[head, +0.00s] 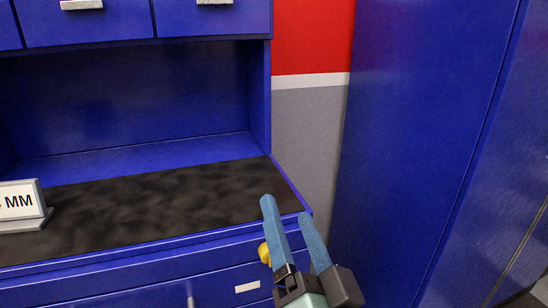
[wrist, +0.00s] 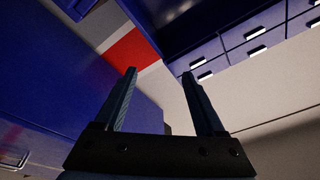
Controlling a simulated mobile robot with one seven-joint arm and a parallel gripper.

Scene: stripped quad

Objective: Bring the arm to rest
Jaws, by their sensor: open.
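My gripper (head: 287,208) is in the lower middle of the head view, in front of the right front corner of a blue workbench (head: 150,249). Its two blue-grey fingers point up and are apart, with nothing between them. In the wrist view my gripper (wrist: 159,72) also shows its fingers spread and empty. Most of my arm is out of view.
The bench has a dark worktop (head: 150,205) with a grey sign (head: 22,222) reading "MM" at its left. Drawers (head: 88,22) hang above. A tall blue cabinet (head: 420,130) stands on the right. A yellow piece (head: 264,253) shows beside my gripper.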

